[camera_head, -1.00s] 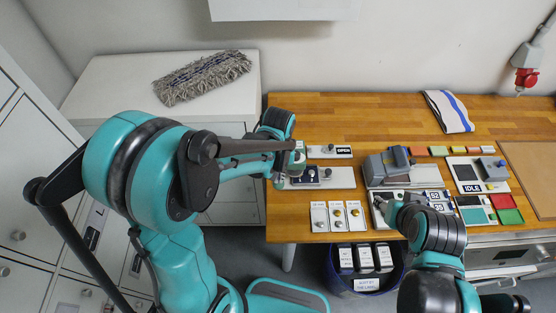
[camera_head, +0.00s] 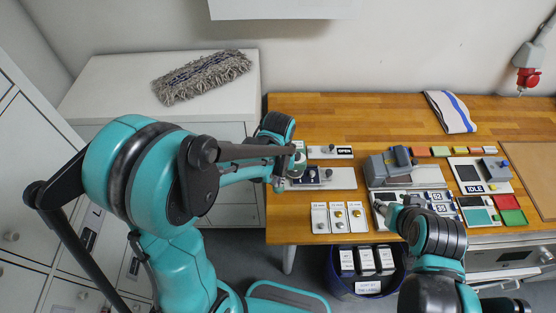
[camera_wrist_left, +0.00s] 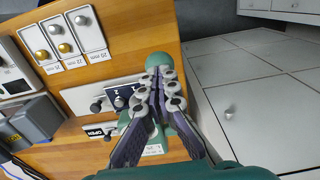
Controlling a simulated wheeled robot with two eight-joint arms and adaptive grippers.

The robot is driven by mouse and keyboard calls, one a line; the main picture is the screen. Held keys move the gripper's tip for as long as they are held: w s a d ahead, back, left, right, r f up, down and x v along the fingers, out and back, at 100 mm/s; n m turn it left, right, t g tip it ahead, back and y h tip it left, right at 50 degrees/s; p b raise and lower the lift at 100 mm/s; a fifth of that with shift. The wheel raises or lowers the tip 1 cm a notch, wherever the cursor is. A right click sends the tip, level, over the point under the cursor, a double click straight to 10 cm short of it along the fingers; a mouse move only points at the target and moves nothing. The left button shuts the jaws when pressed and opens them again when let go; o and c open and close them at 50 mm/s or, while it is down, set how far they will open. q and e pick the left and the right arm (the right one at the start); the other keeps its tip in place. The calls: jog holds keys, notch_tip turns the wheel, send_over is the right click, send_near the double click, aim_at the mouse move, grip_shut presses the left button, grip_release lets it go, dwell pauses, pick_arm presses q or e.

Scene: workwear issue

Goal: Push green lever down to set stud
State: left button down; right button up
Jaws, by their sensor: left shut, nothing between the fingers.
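My left gripper (camera_head: 299,168) is shut and empty, over the left end of a white plate (camera_head: 342,178) that carries a dark card. In the left wrist view its fingers (camera_wrist_left: 161,75) lie together. A rounded green piece (camera_wrist_left: 158,60), which looks like the green lever's end, shows just beyond the fingertips. I cannot tell whether they touch it. The rest of the lever and the stud are hidden or unclear. My right gripper (camera_head: 380,206) is low at the white tray with numbered cards (camera_head: 430,201); its fingers are too small to read.
A plate marked OPEN (camera_head: 330,152) with a grey knob stands behind. Several stud sample cards (camera_head: 338,217) lie at the front edge. A grey machine (camera_head: 390,166) and an IDLE panel (camera_head: 474,188) stand to the right.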

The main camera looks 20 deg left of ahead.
pick_arm(q)
notch_tip(320, 180, up, 13)
jog(key=p, duration=0.9)
dwell(0.5)
jog(key=shift+f, duration=0.1)
dwell(0.4)
jog(key=s+a+f+m+t+b, duration=0.1)
jog(key=s+a+f+t+b, duration=0.1)
jog(key=f+b, duration=0.6)
jog(key=s+a+f+m+t+b, duration=0.2)
jog(key=s+f+t+b, duration=0.3)
jog(key=b, duration=1.4)
notch_tip(320, 180, down, 4)
jog(key=shift+s+a+f, duration=0.15)
jog(key=shift+s+a, duration=0.4)
jog(key=shift+a, duration=0.1)
